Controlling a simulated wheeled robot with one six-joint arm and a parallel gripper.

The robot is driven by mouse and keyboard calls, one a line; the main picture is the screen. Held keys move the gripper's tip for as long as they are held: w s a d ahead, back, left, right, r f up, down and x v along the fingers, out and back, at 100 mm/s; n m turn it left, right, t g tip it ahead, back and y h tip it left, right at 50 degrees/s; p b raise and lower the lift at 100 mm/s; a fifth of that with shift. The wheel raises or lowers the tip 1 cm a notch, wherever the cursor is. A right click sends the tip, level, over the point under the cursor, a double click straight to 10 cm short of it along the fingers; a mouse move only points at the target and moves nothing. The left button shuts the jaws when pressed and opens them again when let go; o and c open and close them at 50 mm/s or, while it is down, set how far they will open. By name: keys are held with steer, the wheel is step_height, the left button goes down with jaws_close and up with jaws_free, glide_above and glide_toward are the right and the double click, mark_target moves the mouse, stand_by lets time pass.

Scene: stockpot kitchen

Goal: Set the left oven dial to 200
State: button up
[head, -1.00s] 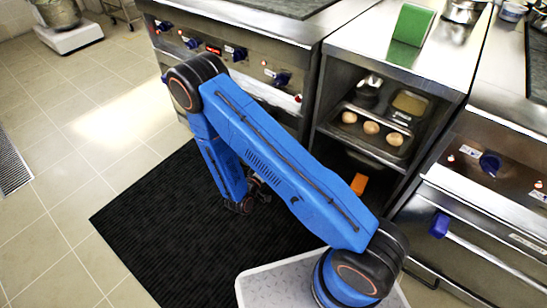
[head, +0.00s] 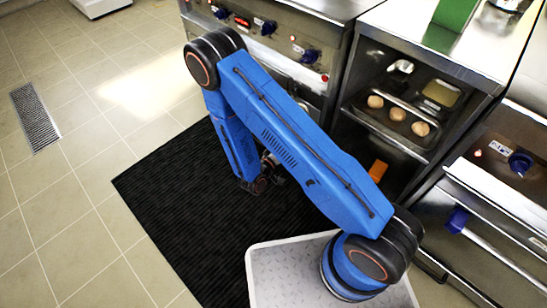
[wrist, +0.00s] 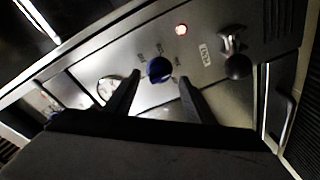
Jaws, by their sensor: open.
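In the wrist view a round blue dial (wrist: 160,69) with small marks around it sits on a steel front panel. The marks are too small to read, so its setting is unclear. My gripper (wrist: 158,84) is open, its two dark fingers on either side of the dial in the picture; contact is not visible. In the head view my gripper (head: 268,172) is low over the black mat, partly hidden by my arm. The range at the back has several blue dials, one (head: 265,27) near the red display. I cannot tell which dial the wrist view shows.
In the head view, a shelf holds a tray with eggs (head: 397,113). The left floor (head: 80,220) is clear.

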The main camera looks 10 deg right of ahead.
steer(key=v, duration=1.4)
steer(key=shift+s+a, duration=0.2)
steer(key=shift+s, duration=0.1)
steer(key=s+d+r+m+g+y, duration=0.1)
steer(key=s+d+r+m+g, duration=0.15)
steer(key=d+r+g, duration=0.65)
steer(key=s+d+r+m+g+y, duration=0.1)
steer(key=s+d+r+m+g, duration=0.2)
steer(key=d+r, duration=0.75)
steer(key=s+r+n+t+y, duration=0.2)
steer(key=s+r+y, duration=0.3)
steer(key=r, duration=0.5)
steer(key=s+r+n+t+y, duration=0.1)
steer(key=s+r+t+y, duration=0.1)
steer(key=s+r+y, duration=0.4)
steer(key=shift+s+r+n+t, duration=0.35)
steer(key=shift+s+r, duration=1.85)
steer(key=shift+r, duration=0.6)
steer(key=shift+d, duration=0.1)
